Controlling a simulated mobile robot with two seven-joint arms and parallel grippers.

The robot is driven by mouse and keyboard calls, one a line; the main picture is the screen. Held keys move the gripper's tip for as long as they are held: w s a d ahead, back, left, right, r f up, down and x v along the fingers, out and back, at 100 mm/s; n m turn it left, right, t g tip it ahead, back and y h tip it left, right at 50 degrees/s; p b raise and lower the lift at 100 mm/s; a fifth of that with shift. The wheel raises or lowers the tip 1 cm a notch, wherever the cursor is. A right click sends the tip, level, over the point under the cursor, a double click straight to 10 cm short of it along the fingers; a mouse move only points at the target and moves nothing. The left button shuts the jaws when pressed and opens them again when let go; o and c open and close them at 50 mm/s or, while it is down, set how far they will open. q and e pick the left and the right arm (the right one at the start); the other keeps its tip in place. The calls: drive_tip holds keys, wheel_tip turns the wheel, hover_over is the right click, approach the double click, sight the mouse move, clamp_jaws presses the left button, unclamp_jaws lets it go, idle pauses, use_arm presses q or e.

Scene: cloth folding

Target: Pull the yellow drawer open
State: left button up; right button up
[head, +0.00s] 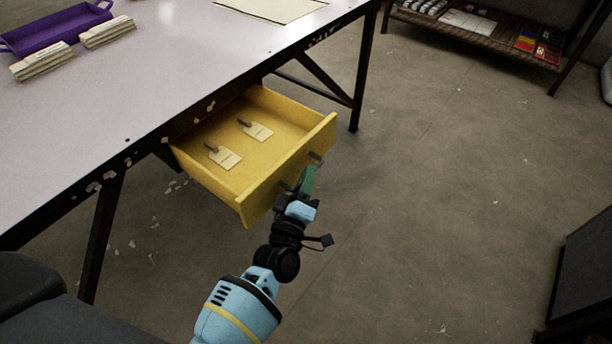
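The yellow drawer (273,183) stands pulled out from under the table, its inside open to view. Two cream tags (225,159) with brown ends lie flat inside it. A dark handle (316,157) is on its front face, partly hidden by my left gripper. My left gripper (307,181), with a green finger, is at the handle, in front of the drawer's face. Only one finger shows clearly, so I cannot tell whether it is closed around the handle. My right gripper is not in view.
The pale table (160,75) has dark legs and a chipped edge. On it are a purple tray (58,33), two cream stacks (107,32) and a cream sheet (272,8). A low shelf (480,38) stands at the back right. The floor right of the drawer is clear.

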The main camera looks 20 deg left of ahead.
use_arm(q)
drive_tip(key=shift+o, duration=1.4)
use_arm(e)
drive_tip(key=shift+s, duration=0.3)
use_arm(q)
drive_tip(key=shift+s, duration=0.1)
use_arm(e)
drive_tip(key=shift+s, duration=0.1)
use_arm(q)
drive_tip(key=p+v, duration=0.1)
drive_tip(key=v, duration=0.6)
drive_tip(key=shift+s, duration=0.35)
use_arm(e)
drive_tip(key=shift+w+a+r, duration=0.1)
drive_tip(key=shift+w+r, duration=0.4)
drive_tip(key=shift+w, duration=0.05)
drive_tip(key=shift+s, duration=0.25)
